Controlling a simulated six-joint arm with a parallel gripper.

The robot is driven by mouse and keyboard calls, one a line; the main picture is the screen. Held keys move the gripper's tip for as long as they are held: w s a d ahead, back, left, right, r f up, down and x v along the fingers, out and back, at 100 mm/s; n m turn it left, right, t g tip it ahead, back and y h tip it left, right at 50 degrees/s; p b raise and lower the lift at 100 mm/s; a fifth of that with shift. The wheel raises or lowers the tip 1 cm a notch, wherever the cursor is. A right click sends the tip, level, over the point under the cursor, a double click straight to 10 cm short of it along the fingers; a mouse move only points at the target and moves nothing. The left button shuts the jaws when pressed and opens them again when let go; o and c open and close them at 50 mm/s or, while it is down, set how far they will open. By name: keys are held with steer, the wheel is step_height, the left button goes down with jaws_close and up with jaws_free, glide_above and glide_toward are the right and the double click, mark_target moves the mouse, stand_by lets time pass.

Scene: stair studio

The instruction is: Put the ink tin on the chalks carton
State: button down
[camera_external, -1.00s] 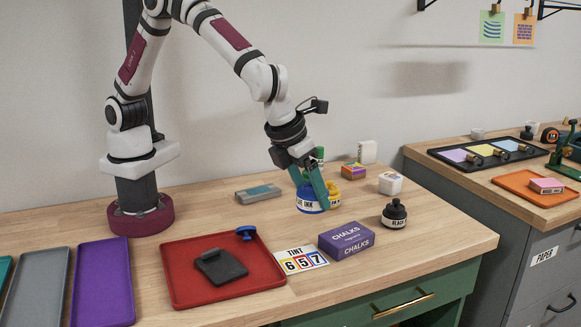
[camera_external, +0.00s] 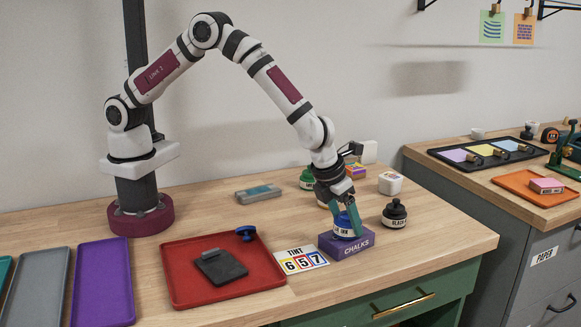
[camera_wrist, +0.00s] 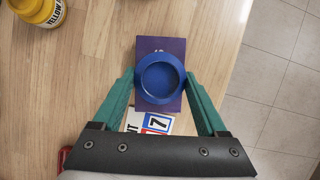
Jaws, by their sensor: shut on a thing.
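The ink tin is a blue-lidded tin with a white label band (camera_external: 343,229); it also shows from above in the wrist view (camera_wrist: 160,80). My gripper (camera_external: 347,222) has its green fingers shut on the tin's sides. The chalks carton (camera_external: 346,245) is a purple box lying flat on the table, and it shows below the tin in the wrist view (camera_wrist: 160,47). The tin is upright over the carton's top, roughly centred. I cannot tell whether its base touches the carton.
A black ink bottle (camera_external: 394,214) stands right of the carton. The white tint card (camera_external: 301,260) and red tray (camera_external: 182,287) lie to the left. A yellow ink jar (camera_wrist: 38,12) and green jar (camera_external: 307,179) stand behind. A white pot (camera_external: 390,183) is at the back right.

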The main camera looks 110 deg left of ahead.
steer(key=shift+f, duration=0.1)
jaws_free()
steer(key=v, duration=1.2)
steer(key=s+r+n+g, duration=0.1)
steer(key=s+r+n, duration=0.3)
steer(key=s, duration=0.3)
steer(key=s+r+n, duration=0.3)
steer(key=s+n, duration=0.1)
steer(key=s, duration=0.3)
steer(key=s+d+n+g+h, duration=0.1)
steer(key=s+n, duration=1)
steer(key=s, duration=1)
steer(key=shift+d+f+g+h, duration=0.3)
steer(key=shift+f+g+h, duration=0.05)
steer(key=shift+g+h, duration=0.05)
